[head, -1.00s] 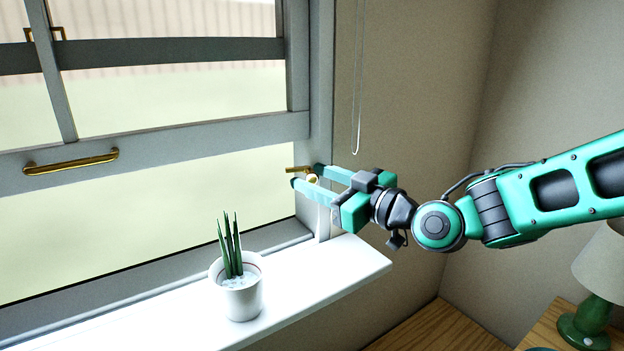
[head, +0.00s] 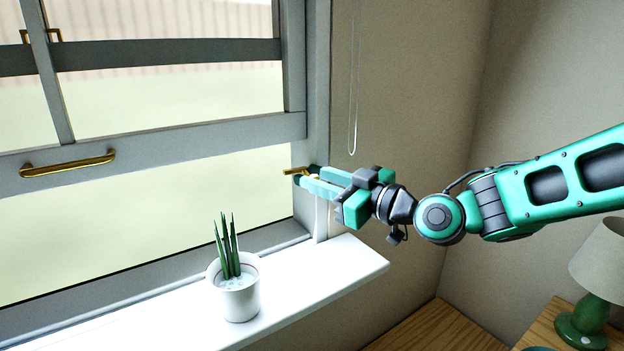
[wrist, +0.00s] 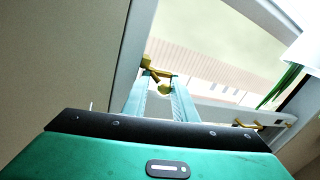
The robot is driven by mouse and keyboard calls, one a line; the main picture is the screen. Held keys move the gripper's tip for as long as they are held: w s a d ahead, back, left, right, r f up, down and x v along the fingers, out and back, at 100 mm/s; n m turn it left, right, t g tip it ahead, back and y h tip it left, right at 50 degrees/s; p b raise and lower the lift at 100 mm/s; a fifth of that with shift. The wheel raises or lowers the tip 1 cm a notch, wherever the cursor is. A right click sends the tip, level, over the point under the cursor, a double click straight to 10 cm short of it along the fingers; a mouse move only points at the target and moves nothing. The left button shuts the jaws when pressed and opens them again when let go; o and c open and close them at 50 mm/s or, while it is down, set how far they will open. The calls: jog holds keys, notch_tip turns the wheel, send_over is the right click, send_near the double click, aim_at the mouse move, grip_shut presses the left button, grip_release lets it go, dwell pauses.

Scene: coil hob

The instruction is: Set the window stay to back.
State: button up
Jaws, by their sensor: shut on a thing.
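The window stay (head: 290,171) is a small brass piece on the right side of the window frame, below the raised sash. In the wrist view, the stay (wrist: 164,88) shows its round knob between my fingertips, with a brass bracket behind it at the frame. My gripper (head: 307,178) reaches in from the right and is shut on the stay. In the wrist view my gripper (wrist: 160,92) has a finger on each side of the knob. In the head view the fingers hide most of the knob.
A white pot with a spiky plant (head: 238,290) stands on the white sill (head: 330,278) below and left of my gripper. A brass sash handle (head: 68,165) is at left. A cord loop (head: 353,120) hangs on the wall. A lamp (head: 590,290) stands at lower right.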

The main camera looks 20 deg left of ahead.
jog(key=n+g+y, duration=0.1)
jog(key=n+g, duration=0.1)
jog(key=g, duration=0.2)
jog(key=shift+n, duration=0.4)
jog(key=shift+o, duration=0.6)
jog(key=shift+w+d+n+g+y, duration=0.1)
jog(key=shift+d+n+g+y, duration=0.2)
jog(key=shift+n+g, duration=0.5)
jog(key=o, duration=0.9)
jog(key=shift+w, duration=0.15)
jog(key=shift+w+d+m, duration=0.1)
jog(key=shift+w+m, duration=0.05)
jog(key=shift+m, duration=0.15)
